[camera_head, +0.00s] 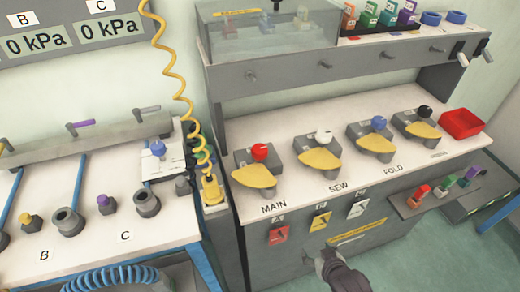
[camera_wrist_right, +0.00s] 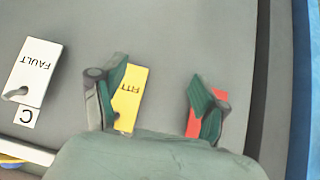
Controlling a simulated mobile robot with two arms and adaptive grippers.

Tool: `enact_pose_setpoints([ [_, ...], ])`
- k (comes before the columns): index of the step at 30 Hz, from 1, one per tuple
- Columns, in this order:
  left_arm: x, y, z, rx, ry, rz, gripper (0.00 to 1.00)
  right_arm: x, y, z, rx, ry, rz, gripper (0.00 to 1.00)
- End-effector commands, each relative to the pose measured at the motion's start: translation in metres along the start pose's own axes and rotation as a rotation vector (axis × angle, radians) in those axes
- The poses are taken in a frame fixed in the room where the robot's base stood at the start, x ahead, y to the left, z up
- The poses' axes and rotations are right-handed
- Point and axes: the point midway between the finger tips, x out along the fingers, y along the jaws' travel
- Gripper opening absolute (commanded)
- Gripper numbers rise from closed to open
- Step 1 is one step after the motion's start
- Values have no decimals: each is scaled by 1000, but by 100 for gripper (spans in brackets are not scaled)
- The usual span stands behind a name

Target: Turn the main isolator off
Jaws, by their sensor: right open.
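On the right bench, a unit with a red knob (camera_head: 260,152) and a yellow plate (camera_head: 254,176) stands behind the label MAIN (camera_head: 273,208). It looks like the main isolator, though I cannot read its on or off position. Similar units with a white knob (camera_head: 323,137), a blue knob (camera_head: 378,123) and a black knob (camera_head: 425,111) stand to its right. My right gripper (camera_head: 322,262) is low before the bench's front panel, below the tags, apart from the red knob. In the right wrist view it is open (camera_wrist_right: 158,85), its fingers near the yellow tag (camera_wrist_right: 130,98) and red tag (camera_wrist_right: 194,124).
The front panel carries a red tag (camera_head: 279,234), a yellow tag (camera_head: 320,220) and a white tag (camera_head: 357,208). A yellow coiled cord (camera_head: 178,82) hangs left of the bench. A red tray (camera_head: 461,124) sits at the bench's right end. A shelf (camera_head: 350,62) overhangs the back.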

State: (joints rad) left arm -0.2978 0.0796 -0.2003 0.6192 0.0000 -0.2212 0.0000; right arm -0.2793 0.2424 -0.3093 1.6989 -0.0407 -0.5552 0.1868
Motion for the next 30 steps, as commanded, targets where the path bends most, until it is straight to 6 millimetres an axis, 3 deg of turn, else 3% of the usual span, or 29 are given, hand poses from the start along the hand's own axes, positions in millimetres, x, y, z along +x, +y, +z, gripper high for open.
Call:
enact_pose_setpoints([
  [1,0,0,1,0,-1,0,40,-11,-3,-26,-2,44,-8,73],
  [9,0,0,5,1,-6,0,40,-67,-26,-152,-23,342,-85,73],
  [12,0,0,10,1,-13,0,40,-72,-36,-183,-38,468,-141,73],
  [18,0,-1,8,1,-10,-1,40,-83,-54,-221,-69,654,-250,73],
  [23,0,-2,2,1,-1,-2,40,-90,-64,-238,-86,745,-319,73],
  [30,-4,-2,0,1,2,-2,40,-75,-74,-260,-86,761,-332,73],
])
